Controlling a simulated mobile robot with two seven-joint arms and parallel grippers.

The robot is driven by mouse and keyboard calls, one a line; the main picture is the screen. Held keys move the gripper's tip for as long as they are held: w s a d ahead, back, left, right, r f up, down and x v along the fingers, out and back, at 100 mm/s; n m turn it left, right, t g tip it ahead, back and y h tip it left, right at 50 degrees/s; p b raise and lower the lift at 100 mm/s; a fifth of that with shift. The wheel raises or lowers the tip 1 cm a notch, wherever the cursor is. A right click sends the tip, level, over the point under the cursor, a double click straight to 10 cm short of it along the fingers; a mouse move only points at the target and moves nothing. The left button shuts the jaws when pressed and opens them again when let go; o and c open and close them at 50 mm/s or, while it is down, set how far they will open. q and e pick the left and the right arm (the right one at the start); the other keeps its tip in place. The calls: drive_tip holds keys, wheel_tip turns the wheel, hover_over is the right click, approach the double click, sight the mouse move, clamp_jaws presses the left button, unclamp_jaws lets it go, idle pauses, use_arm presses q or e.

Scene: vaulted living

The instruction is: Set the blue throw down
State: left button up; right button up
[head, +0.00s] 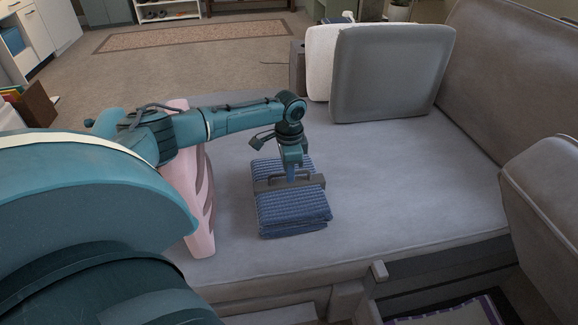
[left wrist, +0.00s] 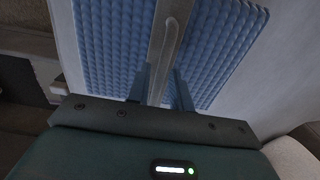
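The blue throw (head: 292,209) is a folded, ribbed bundle with a grey band and handle (head: 289,183) across its top. It is at the grey sofa's seat (head: 405,185); I cannot tell whether it rests fully on the cushion. My left gripper (head: 291,178) points down over it, with its fingers at the handle. In the left wrist view the two blue fingers (left wrist: 164,88) stand on either side of the grey handle (left wrist: 166,40) and look closed on it, with the throw (left wrist: 220,45) below. My right gripper is not in view.
A grey cushion (head: 392,72) and a white one (head: 320,62) stand at the sofa's far end. An open compartment (head: 450,312) is at lower right. The seat right of the throw is clear.

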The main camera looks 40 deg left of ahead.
use_arm(q)
drive_tip(key=shift+o, duration=1)
drive_tip(key=shift+r, duration=0.2)
wheel_tip(320, 180, up, 12)
drive_tip(key=p, duration=0.4)
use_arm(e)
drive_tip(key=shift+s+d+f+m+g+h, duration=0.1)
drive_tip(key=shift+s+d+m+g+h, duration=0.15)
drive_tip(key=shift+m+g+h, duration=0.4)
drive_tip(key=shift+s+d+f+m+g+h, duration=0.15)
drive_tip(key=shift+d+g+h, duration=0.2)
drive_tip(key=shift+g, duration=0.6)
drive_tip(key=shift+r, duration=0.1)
